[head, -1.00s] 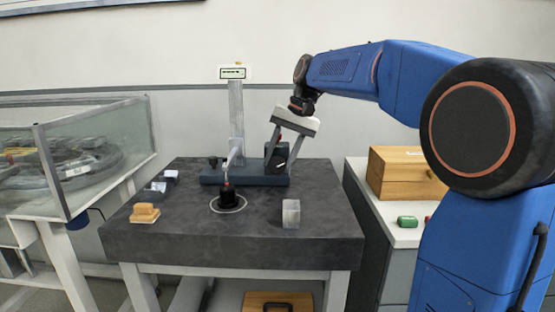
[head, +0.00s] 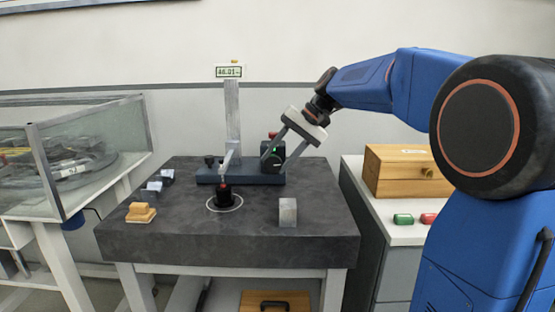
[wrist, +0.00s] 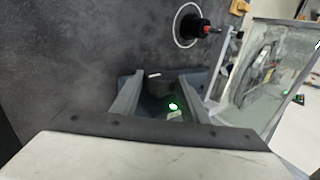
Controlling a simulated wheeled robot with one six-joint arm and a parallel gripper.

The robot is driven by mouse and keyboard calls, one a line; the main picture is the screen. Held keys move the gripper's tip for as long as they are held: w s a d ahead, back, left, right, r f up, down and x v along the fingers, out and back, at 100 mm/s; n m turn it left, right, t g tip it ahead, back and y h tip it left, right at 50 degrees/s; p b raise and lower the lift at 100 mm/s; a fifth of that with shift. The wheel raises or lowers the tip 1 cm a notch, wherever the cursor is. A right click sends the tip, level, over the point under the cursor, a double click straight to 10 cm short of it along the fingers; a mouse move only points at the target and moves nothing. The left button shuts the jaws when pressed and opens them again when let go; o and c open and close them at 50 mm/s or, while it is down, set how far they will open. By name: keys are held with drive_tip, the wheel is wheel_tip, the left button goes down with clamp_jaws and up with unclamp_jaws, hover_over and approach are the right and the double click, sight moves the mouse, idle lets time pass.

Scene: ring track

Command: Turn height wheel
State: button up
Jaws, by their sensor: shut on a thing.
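The height gauge has a blue-grey base (head: 208,178), an upright grey column (head: 232,110) and a display (head: 229,71) showing digits that look like 46.01 or 48.01. The dark height wheel (head: 273,156) is at the right of the base, with a small green mark on its face. My gripper (head: 275,166) is shut on the wheel, one finger on each side, reaching in tilted from the upper right. In the wrist view the wheel (wrist: 160,88) is partly shadowed between the fingers, with a bright green spot.
A black cylindrical part (head: 224,195) stands in a white ring on the dark table (head: 180,230). A grey block (head: 288,211) and orange-tan piece (head: 140,212) sit near the front. A glass case (head: 95,150) is left; a wooden box (head: 400,172) is right.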

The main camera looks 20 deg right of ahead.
drive_tip(key=o, duration=1.1)
drive_tip(key=v, duration=1.7)
drive_tip(key=shift+s+d+r, duration=0.1)
drive_tip(key=shift+d, duration=0.1)
